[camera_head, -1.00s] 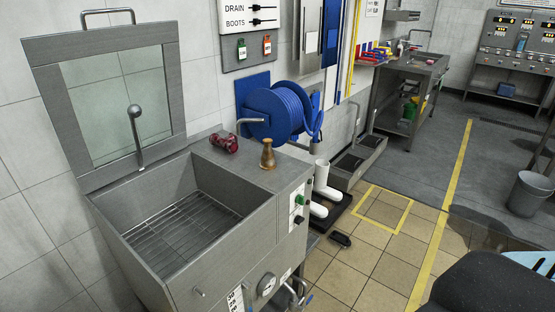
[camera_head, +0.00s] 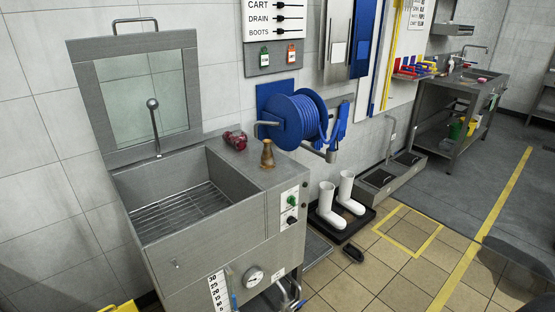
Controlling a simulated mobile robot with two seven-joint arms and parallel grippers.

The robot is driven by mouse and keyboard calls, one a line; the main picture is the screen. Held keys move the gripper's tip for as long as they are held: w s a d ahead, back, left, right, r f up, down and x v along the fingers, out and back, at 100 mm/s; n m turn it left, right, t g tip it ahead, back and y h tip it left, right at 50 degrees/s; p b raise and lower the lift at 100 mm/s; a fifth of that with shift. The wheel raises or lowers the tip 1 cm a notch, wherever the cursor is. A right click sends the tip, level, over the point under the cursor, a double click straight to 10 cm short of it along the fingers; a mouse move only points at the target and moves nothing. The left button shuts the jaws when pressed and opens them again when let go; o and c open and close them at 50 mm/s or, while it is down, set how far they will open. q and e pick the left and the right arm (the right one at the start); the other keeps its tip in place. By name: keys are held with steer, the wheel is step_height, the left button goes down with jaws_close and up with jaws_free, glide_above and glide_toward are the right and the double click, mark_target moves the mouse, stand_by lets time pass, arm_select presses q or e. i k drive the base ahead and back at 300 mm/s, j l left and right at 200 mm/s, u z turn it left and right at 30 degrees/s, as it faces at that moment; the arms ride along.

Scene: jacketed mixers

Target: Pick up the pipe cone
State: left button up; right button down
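A brown, brass-like cone-shaped piece (camera_head: 267,154), which looks like the pipe cone, stands upright on the steel top at the right end of the sink unit (camera_head: 205,237). It is narrow at the top and wider below. A dark red object (camera_head: 236,141) lies just left of it and behind it, apart from it. Neither of my grippers shows in the head view, so nothing is seen touching the cone.
The unit has an open basin (camera_head: 185,208) and a raised lid (camera_head: 140,98). A blue hose reel (camera_head: 300,118) hangs on the wall close behind the cone. White boots (camera_head: 330,207) stand on a black tray right of the unit. Tiled floor (camera_head: 385,265) in front is mostly clear.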

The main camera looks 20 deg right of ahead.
mark_target(267, 162)
steer(key=k+l, duration=0.1)
steer(key=l, duration=0.2)
steer(key=l+u, duration=0.1)
steer(key=l, duration=0.2)
steer(key=k+l+u, duration=0.1)
steer(key=l, duration=0.2)
steer(key=k+l+u, duration=0.15)
steer(key=l, duration=0.8)
steer(key=i+l, duration=0.1)
steer(key=l, duration=0.2)
steer(key=i+l+u, duration=0.1)
steer(key=l, duration=0.55)
steer(key=i+l, duration=0.2)
steer(key=i+l+u, duration=0.15)
steer(key=l, duration=0.2)
steer(key=i+l, duration=0.15)
steer(key=l, duration=0.15)
steer(key=i+l+u, duration=0.1)
steer(key=i+l, duration=0.3)
steer(key=i+l+u, duration=0.1)
steer(key=i+l, duration=0.3)
steer(key=l, duration=0.15)
